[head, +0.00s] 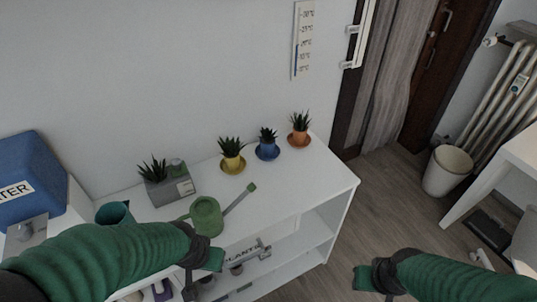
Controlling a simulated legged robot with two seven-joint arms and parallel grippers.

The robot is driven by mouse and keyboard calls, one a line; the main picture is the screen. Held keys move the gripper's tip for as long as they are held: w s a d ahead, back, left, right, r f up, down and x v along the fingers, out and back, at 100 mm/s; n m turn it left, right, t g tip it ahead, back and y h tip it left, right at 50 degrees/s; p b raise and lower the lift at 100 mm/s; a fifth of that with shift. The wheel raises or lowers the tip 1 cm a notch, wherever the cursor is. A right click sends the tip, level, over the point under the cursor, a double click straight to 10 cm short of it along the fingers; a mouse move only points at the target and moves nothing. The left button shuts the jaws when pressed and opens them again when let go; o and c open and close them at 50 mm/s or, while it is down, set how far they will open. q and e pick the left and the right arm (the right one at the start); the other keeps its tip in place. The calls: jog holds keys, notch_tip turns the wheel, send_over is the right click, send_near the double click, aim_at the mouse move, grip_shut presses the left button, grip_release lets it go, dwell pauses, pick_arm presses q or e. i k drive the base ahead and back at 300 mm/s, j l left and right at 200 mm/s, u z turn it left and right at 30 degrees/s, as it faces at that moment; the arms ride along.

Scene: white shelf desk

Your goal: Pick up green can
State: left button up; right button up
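The green watering can (206,217) stands on the top of the white shelf desk (285,185), its long spout pointing up and right. My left arm reaches in from the left below and in front of the can. Its wrist end (203,262) shows near the desk's front edge, apart from the can as far as I can tell. Its fingers are not clear to see. My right arm comes in from the right, with its wrist end (372,279) over the floor, right of the desk. Its fingers are not clear either. I see nothing held in either gripper.
Yellow (232,165), blue (267,152) and orange (299,138) potted plants line the desk's back. A grey planter (170,190) and a teal cup (114,213) stand left of the can. A blue water container (30,180) is at far left. A bin (447,172) stands on the floor.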

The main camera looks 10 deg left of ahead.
aim_at(219, 210)
jog(key=l+u, duration=0.1)
jog(key=u, duration=0.3)
jog(key=l+u, duration=0.15)
jog(key=u, duration=0.2)
jog(key=i+l+u, duration=0.15)
jog(key=l+u, duration=0.15)
jog(key=l, duration=0.45)
jog(key=l+u, duration=0.3)
jog(key=l, duration=0.85)
